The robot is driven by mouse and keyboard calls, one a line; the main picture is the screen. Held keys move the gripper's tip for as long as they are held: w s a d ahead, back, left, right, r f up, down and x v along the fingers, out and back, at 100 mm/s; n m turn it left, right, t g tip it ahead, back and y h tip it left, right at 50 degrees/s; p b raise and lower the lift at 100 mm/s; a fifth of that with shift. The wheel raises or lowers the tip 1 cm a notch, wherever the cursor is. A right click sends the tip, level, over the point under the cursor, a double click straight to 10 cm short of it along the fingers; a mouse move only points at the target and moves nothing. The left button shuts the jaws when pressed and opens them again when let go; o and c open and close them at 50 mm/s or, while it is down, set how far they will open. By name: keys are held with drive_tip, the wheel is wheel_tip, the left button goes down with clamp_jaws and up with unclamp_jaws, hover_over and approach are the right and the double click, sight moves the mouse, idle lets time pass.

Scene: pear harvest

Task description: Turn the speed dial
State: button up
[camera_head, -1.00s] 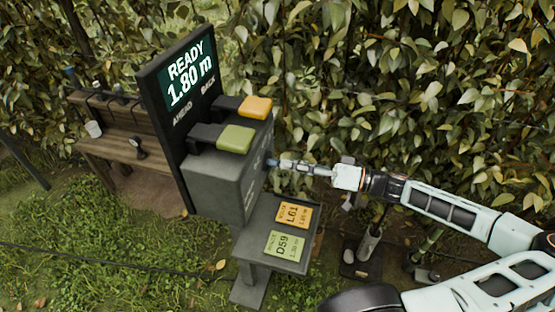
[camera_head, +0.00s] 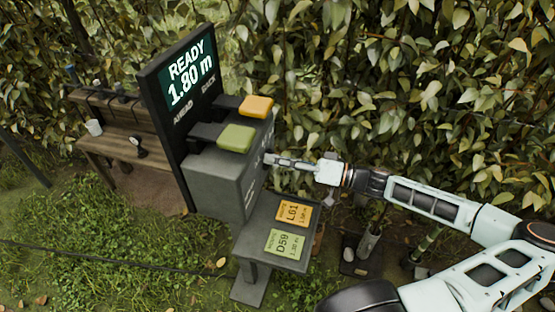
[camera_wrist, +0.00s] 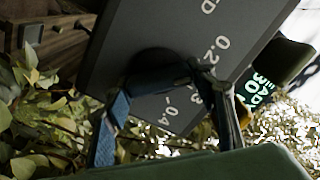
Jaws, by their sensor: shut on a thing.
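The speed dial (camera_wrist: 149,57) is a dark round knob on the side face of the grey control box (camera_head: 222,182). White numbers such as 0.2 and 0.4 are printed around it in the wrist view. My gripper (camera_head: 268,160) reaches the box's right side from the right. In the wrist view its two blue-grey fingers (camera_wrist: 165,76) are closed in on the dial and partly cover it. In the head view the dial is hidden by the fingers and the box edge. The dial's exact setting cannot be read.
A screen (camera_head: 190,78) reads READY 1.80 m. A lower shelf (camera_head: 247,243) bears two labels. A wooden bench (camera_head: 125,143) stands at left; leafy hedge lies behind.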

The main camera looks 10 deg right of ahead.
drive_tip(key=shift+m, duration=0.4)
drive_tip(key=shift+c, duration=0.4)
drive_tip(key=m+p, duration=0.1)
drive_tip(key=m, duration=0.3)
drive_tip(key=shift+p, duration=0.35)
drive_tip(key=m+p, duration=0.1)
drive_tip(key=m, duration=0.3)
drive_tip(key=shift+f+m+p, duration=0.15)
drive_tip(key=shift+m+p, duration=0.15)
drive_tip(key=shift+p, duration=0.05)
drive_tip(key=m+p, duration=0.1)
drive_tip(key=m, duration=0.3)
drive_tip(key=shift+f, duration=0.1)
drive_tip(key=m+p, duration=0.1)
drive_tip(key=m, duration=0.3)
drive_tip(key=shift+f+p, duration=0.1)
drive_tip(key=shift+p, duration=0.2)
drive_tip(key=shift+m, duration=0.4)
drive_tip(key=o, duration=1.2)
